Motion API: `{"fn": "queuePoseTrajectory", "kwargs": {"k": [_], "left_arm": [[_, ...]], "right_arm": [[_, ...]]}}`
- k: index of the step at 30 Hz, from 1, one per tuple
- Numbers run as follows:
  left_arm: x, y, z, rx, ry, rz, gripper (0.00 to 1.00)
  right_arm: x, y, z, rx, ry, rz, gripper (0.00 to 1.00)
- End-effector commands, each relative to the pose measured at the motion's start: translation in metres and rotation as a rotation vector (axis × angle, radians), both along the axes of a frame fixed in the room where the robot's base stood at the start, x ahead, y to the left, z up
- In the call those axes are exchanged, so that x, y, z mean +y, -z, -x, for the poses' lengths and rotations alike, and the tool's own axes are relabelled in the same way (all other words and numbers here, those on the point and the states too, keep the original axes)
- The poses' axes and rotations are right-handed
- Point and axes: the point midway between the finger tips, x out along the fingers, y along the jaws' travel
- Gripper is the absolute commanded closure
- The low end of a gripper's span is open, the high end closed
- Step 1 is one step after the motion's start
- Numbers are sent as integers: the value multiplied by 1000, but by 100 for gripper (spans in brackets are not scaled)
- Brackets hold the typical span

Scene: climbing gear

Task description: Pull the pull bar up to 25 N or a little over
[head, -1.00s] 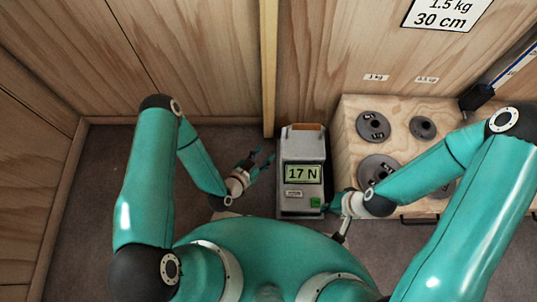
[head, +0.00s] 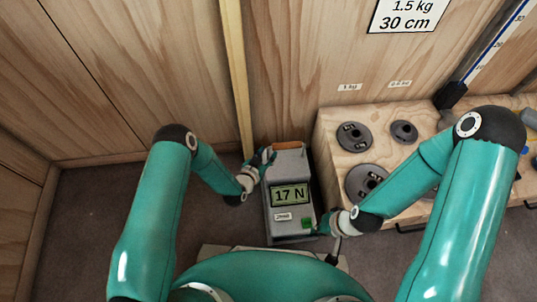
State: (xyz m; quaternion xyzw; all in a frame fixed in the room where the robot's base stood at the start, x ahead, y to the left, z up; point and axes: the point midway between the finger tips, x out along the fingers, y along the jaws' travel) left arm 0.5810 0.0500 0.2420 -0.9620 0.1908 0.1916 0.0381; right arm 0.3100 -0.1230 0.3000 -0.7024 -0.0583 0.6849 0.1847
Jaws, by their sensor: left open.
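The grey force gauge (head: 291,228) stands on the floor, and its display (head: 290,195) reads 17 N. The brown pull bar (head: 287,146) lies across its top end. A green button (head: 307,223) is at its lower right corner. My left gripper (head: 266,157) is open beside the gauge's upper left edge, close to the left end of the pull bar; I cannot tell whether it touches. My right gripper (head: 324,223) is at the gauge's lower right, next to the green button. Its fingers are small and partly hidden, so their opening is unclear.
A wooden box (head: 331,122) with several dark weight discs (head: 354,137) stands close to the right of the gauge. A wooden post (head: 237,75) runs up the wall behind. The carpet (head: 95,215) on the left is clear.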

Motion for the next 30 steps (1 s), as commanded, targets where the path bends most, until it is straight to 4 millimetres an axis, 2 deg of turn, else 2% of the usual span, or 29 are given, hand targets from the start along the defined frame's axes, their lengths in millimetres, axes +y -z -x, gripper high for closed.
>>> {"fn": "queuePoseTrajectory", "kwargs": {"k": [5,14,21,30], "left_arm": [[-5,5,-11,-1,0,0,60],[-6,5,-12,1,1,1,60],[-6,5,-12,1,2,0,98],[-6,5,-12,0,2,1,100]], "right_arm": [[0,5,0,0,0,0,100],[0,5,0,0,0,0,100],[0,5,0,0,0,0,100],[0,5,0,0,0,0,100]]}}
